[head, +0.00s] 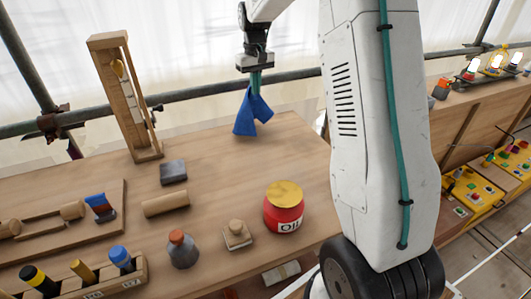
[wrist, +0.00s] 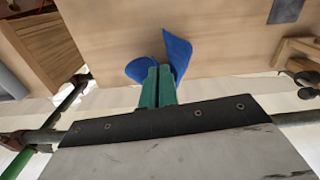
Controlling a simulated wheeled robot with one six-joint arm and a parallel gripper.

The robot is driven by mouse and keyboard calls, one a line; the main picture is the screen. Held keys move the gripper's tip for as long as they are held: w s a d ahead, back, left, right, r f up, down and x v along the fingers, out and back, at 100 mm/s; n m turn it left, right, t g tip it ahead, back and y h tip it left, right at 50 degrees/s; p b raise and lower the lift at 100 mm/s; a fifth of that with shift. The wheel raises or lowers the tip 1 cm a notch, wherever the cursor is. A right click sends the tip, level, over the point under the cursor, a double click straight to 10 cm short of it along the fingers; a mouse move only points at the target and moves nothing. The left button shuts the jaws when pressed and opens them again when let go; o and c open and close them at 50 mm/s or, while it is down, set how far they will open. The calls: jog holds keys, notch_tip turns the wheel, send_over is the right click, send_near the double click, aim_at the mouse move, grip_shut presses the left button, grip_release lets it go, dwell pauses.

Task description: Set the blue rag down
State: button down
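The blue rag (head: 248,114) hangs from my gripper (head: 255,82) over the back right part of the wooden bench top (head: 205,148). In the wrist view the rag (wrist: 176,52) spreads out on both sides of the green fingers of my gripper (wrist: 158,72). The fingers are close together, shut on the rag. The rag's lower edge is near the bench top; I cannot tell whether it touches. Part of the rag is hidden behind the fingers in the wrist view.
A red oil tin (head: 284,212), a wooden stamp-like block (head: 236,236) and a grey bottle (head: 183,250) stand near the front. A dark grey block (head: 173,172) and a tall wooden frame (head: 128,98) are left of the rag. The bench around the rag is clear.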

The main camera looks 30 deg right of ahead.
jog(key=s+a+f, duration=0.1)
jog(key=s+f, duration=0.4)
jog(key=s, duration=0.1)
jog(key=s+a+f, duration=0.2)
jog(key=s+f, duration=0.4)
jog(key=s, duration=0.1)
jog(key=s+a+f, duration=0.2)
jog(key=s+f, duration=0.4)
jog(key=s, duration=0.1)
jog(key=shift+s+f, duration=0.15)
jog(key=shift+f, duration=0.05)
jog(key=c, duration=1.2)
grip_release()
